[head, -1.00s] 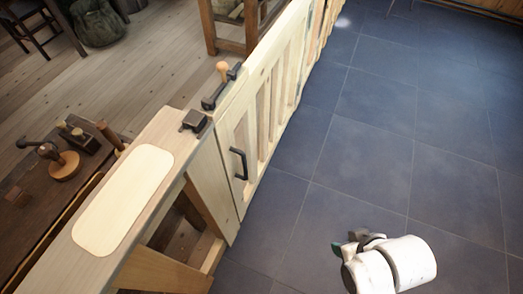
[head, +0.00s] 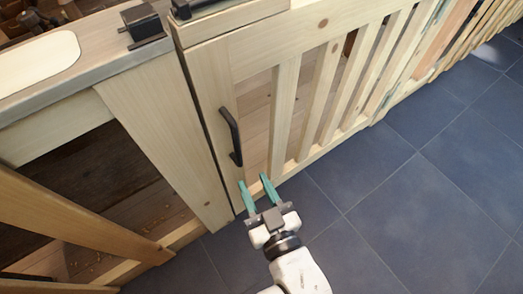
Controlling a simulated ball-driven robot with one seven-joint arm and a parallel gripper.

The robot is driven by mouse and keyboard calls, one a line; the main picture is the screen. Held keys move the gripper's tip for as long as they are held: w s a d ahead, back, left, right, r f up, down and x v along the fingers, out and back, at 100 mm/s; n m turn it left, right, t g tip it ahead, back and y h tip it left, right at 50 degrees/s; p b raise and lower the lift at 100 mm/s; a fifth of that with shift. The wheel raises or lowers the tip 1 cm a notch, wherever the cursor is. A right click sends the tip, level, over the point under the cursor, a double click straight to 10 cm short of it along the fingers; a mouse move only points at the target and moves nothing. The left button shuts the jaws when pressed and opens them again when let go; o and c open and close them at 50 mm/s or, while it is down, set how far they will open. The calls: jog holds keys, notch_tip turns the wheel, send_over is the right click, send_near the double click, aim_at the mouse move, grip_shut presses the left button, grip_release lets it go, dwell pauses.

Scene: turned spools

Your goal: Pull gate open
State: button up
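The gate (head: 205,75) is pale wood with upright slats. It looks shut, with a narrow dark gap between it and the post (head: 155,130) on its left. A black pull handle (head: 231,136) is fixed to the gate's left stile. My gripper (head: 256,186) is below the handle, its two teal fingers open and pointing up at the gate. Nothing is between the fingers. The fingertips look a little short of the handle's lower end; I cannot tell how far they are from the wood.
A dark metal latch catch (head: 143,24) sits on the wooden counter top (head: 100,65), and a latch part (head: 190,8) is on the gate's top. Angled timber braces (head: 75,215) stand at the left. The dark tiled floor (head: 430,210) at the right is clear.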

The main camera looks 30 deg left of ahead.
aim_at(238, 150)
jog(key=b+x, duration=0.1)
jog(key=x, duration=0.9)
jog(key=shift+w+a, duration=0.2)
jog(key=shift+a, duration=0.15)
grip_shut()
